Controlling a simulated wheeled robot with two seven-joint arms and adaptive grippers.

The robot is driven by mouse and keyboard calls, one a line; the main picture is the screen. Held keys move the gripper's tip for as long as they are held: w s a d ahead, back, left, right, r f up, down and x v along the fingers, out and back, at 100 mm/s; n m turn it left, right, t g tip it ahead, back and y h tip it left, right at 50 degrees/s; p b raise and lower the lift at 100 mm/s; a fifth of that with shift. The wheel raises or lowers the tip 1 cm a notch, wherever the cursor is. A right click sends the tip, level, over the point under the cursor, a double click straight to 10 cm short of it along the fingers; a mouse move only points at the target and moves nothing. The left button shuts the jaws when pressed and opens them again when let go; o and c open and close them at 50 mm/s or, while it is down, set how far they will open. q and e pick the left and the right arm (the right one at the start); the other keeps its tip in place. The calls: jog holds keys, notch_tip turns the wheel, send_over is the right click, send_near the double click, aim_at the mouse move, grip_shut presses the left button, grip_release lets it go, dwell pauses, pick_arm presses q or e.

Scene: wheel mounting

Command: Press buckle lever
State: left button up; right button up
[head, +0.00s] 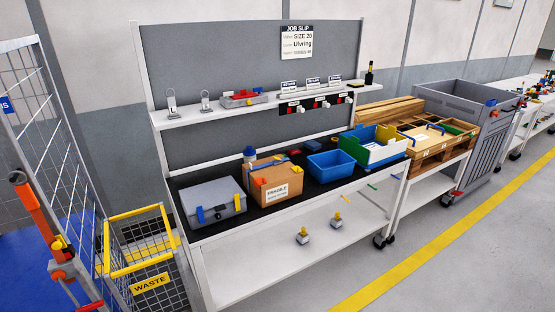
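I see no part that is clearly the buckle lever. An orange bar (37,215) with yellow and red parts stands at the left beside the mesh frame; I cannot tell if it carries a buckle. A closed grey case (212,196) lies on the bench at the left, with a blue and a yellow latch-like piece on its front. A red and grey item (243,98) sits on the upper shelf, too small to make out. Neither of my grippers is in view.
A yellow-rimmed waste basket (140,262) stands left of the bench (283,211). A cardboard box (272,187), a blue bin (329,166) and a multicoloured box (374,147) fill the bench top. A pallet cart and grey trolley (466,105) stand right. The front floor is clear.

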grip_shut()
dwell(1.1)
pick_arm(q)
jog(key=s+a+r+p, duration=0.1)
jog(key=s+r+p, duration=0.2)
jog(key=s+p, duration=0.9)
jog(key=p, duration=0.5)
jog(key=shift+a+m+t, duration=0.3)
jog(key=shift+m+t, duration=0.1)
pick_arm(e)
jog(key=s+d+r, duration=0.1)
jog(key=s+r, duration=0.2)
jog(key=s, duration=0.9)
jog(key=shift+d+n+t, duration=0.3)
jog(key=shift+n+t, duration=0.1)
